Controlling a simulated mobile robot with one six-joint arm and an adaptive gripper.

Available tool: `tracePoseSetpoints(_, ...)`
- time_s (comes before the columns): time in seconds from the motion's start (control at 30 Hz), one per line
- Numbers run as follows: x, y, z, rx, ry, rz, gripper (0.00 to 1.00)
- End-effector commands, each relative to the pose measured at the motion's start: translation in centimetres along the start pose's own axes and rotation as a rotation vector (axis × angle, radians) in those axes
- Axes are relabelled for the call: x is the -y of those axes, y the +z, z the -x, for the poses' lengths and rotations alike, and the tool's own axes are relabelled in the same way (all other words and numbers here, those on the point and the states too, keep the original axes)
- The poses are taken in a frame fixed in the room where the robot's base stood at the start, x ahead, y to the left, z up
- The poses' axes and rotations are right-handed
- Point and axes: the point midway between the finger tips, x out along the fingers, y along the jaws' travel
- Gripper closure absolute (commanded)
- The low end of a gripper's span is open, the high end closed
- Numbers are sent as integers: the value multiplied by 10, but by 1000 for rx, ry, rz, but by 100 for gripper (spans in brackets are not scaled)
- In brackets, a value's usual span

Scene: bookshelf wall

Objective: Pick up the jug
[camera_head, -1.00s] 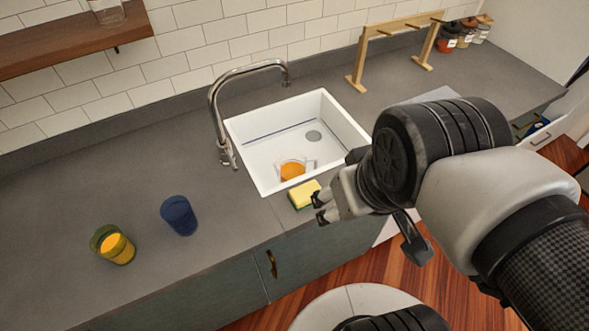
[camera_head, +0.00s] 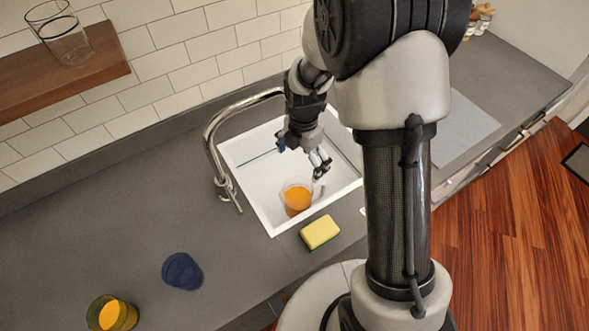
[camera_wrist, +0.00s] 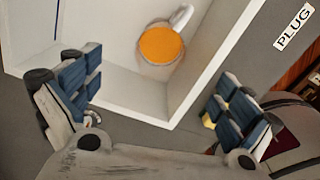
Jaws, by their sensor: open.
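The jug (camera_head: 297,199), a clear vessel with orange contents, stands inside the white sink near its front wall. In the wrist view the jug (camera_wrist: 160,44) shows from above at the top centre, with a pale handle at its upper right. My gripper (camera_head: 303,154) is open over the sink, above and slightly behind the jug. In the wrist view the blue-padded fingers (camera_wrist: 154,98) are spread wide with nothing between them, and the jug lies beyond the gap. The fingers appear apart from the jug.
A curved tap (camera_head: 213,150) stands at the sink's left. A yellow-green sponge (camera_head: 320,232) lies in front. A blue cup (camera_head: 182,271) and a green-yellow cup (camera_head: 112,313) stand left on the otherwise clear counter.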

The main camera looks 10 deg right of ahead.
Motion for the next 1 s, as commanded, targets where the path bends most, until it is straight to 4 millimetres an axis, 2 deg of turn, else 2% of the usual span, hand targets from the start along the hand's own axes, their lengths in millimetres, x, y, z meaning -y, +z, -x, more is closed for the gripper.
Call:
tracePoseSetpoints(0.17,1,0,-27,-4,-7,22,2)
tracePoseSetpoints(0.53,1,-1,-106,-4,-6,19,2)
tracePoseSetpoints(0.63,1,0,-118,-3,-4,19,2)
tracePoseSetpoints(0.87,1,-1,-129,-2,-3,18,2)
tracePoseSetpoints(1.0,3,-3,-146,-3,-5,19,2)
